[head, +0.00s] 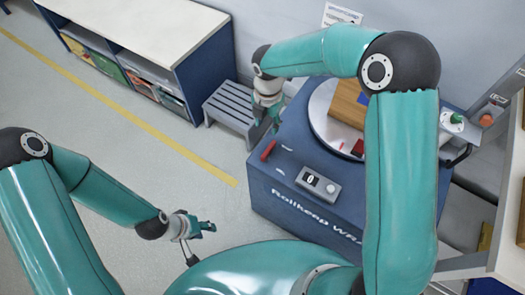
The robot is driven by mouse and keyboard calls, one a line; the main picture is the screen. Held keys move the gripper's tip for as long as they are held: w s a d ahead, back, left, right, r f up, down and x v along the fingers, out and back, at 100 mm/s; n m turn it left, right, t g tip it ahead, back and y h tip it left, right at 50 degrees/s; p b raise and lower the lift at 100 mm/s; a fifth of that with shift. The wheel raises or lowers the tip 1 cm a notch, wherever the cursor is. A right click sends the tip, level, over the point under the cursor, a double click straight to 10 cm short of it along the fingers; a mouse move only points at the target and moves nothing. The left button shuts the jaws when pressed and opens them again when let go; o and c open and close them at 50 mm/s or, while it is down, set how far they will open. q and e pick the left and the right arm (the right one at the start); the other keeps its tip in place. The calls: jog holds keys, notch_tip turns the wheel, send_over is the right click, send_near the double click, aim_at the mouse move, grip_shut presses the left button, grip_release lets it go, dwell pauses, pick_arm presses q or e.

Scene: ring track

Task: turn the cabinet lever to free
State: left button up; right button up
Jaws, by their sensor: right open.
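The blue cabinet (276,188) stands right of centre, with white lettering on its front. A short red lever (268,151) lies at the left edge of its top, slanting, with small white marks (287,148) beside it; the marks are too small to read. My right gripper (264,127) is open just above and behind the lever, apart from it as far as I can see. My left gripper (205,227) is over the floor to the left of the cabinet, away from the lever; its finger gap is too small to judge.
A round white turntable (318,118) on the cabinet carries a brown box, partly hidden by my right arm. A grey display box (318,184) sits at the cabinet's front edge. A grey step stool (229,108) stands behind left. A shelf bench (150,30) is at the back. The left floor is clear.

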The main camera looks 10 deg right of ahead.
aim_at(267, 152)
notch_tip(267, 152, down, 17)
jog(key=shift+r+p, duration=0.2)
jog(key=shift+p, duration=0.3)
